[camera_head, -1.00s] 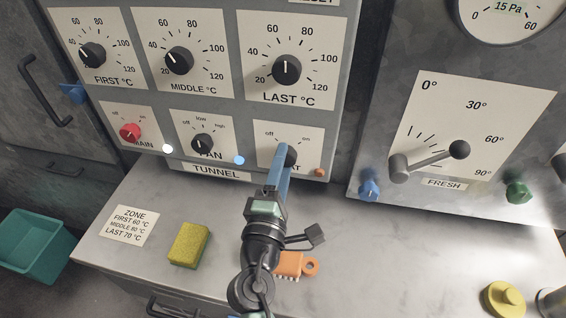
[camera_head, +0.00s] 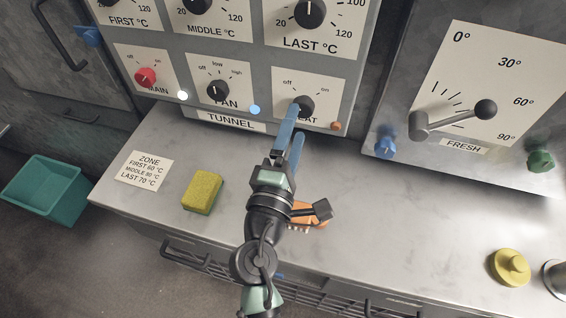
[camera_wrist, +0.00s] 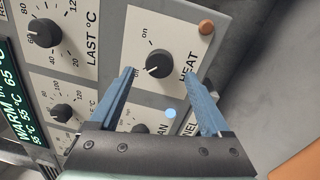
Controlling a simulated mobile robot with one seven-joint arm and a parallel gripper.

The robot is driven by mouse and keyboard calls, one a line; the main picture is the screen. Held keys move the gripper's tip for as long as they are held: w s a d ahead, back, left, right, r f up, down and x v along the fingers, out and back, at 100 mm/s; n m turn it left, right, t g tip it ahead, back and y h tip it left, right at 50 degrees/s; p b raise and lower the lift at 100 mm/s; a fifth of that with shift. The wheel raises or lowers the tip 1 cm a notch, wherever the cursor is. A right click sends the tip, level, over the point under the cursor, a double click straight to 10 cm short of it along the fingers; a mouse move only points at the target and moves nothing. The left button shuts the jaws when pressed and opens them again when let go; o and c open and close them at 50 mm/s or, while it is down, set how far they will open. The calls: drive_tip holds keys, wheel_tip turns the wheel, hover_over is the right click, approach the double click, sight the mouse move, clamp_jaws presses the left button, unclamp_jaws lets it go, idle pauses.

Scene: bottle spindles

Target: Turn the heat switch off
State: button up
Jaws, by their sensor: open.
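The heat switch is a black round knob (camera_head: 303,105) on a white plate marked off and on, low on the tunnel panel. My gripper (camera_head: 293,128) is open, with two blue fingers pointing at the knob from below. In the wrist view my gripper (camera_wrist: 161,76) has one finger on each side of the knob in the picture. They seem short of the knob; touch is not visible.
An orange lamp (camera_head: 336,126) sits right of the knob, and the fan knob (camera_head: 217,91) with a blue lamp (camera_head: 254,109) left. A yellow sponge (camera_head: 203,191) lies on the counter. An orange object (camera_head: 306,219) lies partly behind my arm. The counter's right middle is clear.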

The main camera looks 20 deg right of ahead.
drive_tip(key=b+v, duration=0.1)
drive_tip(key=v, duration=0.8)
drive_tip(key=shift+b, duration=0.3)
